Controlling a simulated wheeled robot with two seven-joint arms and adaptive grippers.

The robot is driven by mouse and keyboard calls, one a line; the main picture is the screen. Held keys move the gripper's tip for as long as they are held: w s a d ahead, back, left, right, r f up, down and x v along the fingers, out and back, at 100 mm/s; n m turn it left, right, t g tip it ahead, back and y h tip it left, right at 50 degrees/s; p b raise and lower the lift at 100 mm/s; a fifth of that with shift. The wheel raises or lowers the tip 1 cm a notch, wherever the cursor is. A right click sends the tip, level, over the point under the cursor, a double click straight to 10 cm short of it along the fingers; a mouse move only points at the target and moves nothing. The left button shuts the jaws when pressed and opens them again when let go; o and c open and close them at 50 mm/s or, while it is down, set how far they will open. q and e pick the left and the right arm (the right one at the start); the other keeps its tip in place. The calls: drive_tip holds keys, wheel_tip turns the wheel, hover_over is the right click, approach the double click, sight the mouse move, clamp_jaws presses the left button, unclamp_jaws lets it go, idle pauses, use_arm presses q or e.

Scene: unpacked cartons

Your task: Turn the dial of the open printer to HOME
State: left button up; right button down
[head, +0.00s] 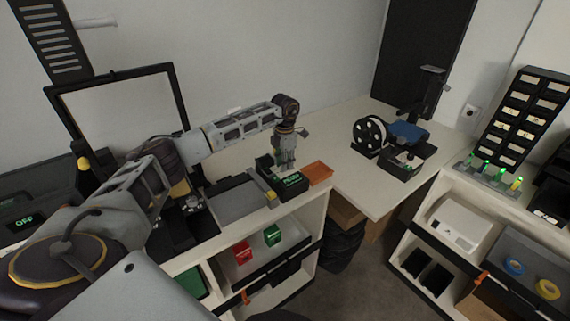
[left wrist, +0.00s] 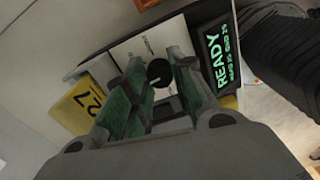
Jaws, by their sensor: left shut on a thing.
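The dial (left wrist: 159,72) is a black round knob with a light pointer mark, on a pale plate with small lettering too small to read. My left gripper (head: 285,163) reaches down over the control box of the open-framed printer (head: 181,100). In the left wrist view its green-padded fingers (left wrist: 160,88) stand on both sides of the dial, shut on it. The control box screen (head: 292,180) glows green; in the left wrist view the screen (left wrist: 216,57) reads READY. In the head view the gripper hides the dial. My right gripper is not in view.
A yellow 27 tag (left wrist: 85,106) is beside the plate. An orange tray (head: 319,173) lies just right of the control box. Another printer's screen (head: 25,221) reads OFF at left.

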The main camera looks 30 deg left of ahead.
use_arm(q)
drive_tip(key=shift+m, duration=0.6)
drive_tip(key=o, duration=1)
drive_tip(key=shift+o, duration=0.2)
wheel_tip(320, 180, up, 12)
idle(0.3)
idle(0.5)
